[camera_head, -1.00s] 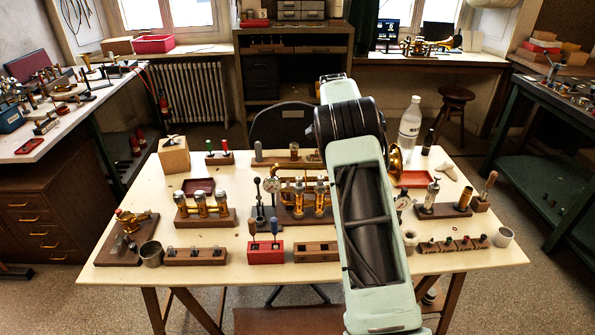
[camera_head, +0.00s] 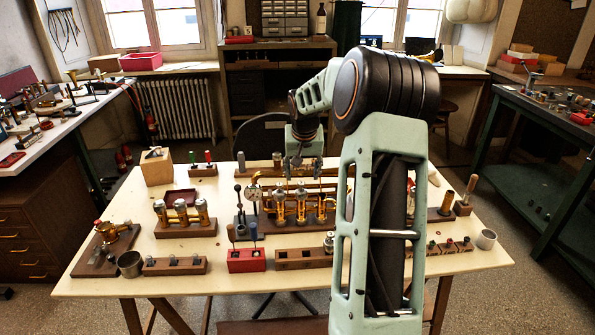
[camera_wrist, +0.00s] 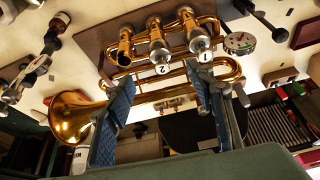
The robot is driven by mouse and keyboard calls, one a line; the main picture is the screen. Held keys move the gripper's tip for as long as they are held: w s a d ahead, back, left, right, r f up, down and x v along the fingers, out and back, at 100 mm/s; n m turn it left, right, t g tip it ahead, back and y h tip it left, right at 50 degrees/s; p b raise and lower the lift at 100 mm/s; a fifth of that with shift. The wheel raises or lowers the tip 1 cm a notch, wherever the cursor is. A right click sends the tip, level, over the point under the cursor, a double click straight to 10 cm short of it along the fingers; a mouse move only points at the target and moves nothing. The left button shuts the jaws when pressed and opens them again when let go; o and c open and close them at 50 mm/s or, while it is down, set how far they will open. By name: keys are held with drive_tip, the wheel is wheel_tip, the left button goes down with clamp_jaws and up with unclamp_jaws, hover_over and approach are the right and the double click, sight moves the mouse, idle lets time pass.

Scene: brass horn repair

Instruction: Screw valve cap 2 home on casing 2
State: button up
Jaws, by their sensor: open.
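The brass horn (camera_head: 300,210) lies on its wooden stand mid-table. In the wrist view its bell (camera_wrist: 72,115) is at the left. Casing 2 (camera_wrist: 157,38), beside the "2" label, is the middle one and ends in a silver top (camera_wrist: 159,54); I cannot tell how far its cap is screwed on. Casing 1 (camera_wrist: 190,24) also has a silver top, and casing 3 (camera_wrist: 125,46) shows an open brass mouth. My gripper (camera_wrist: 160,78) is open, its blue fingers apart with nothing held. In the head view my gripper (camera_head: 298,158) is above the horn.
A dial gauge (camera_wrist: 239,42) stands close to the horn on the wrist view's right. In front of the horn are a red tool block (camera_head: 247,262) and a wooden block (camera_head: 300,258). A metal cup (camera_head: 130,264) is front left. My arm hides the table's right middle.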

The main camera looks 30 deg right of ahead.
sight(300, 185)
drive_tip(key=x, duration=0.9)
drive_tip(key=shift+f, duration=0.2)
clamp_jaws()
drive_tip(key=shift+w+a+m+b, duration=0.1)
drive_tip(key=shift+m+b, duration=0.6)
drive_tip(key=shift+f+m+h+b, duration=0.1)
drive_tip(key=shift+m+h+b, duration=0.2)
drive_tip(key=shift+m+b, duration=0.1)
drive_tip(key=shift+m+g+h+b, duration=0.4)
drive_tip(key=shift+m+g+b, duration=0.2)
drive_tip(key=shift+m+b, duration=0.5)
drive_tip(key=shift+m, duration=0.5)
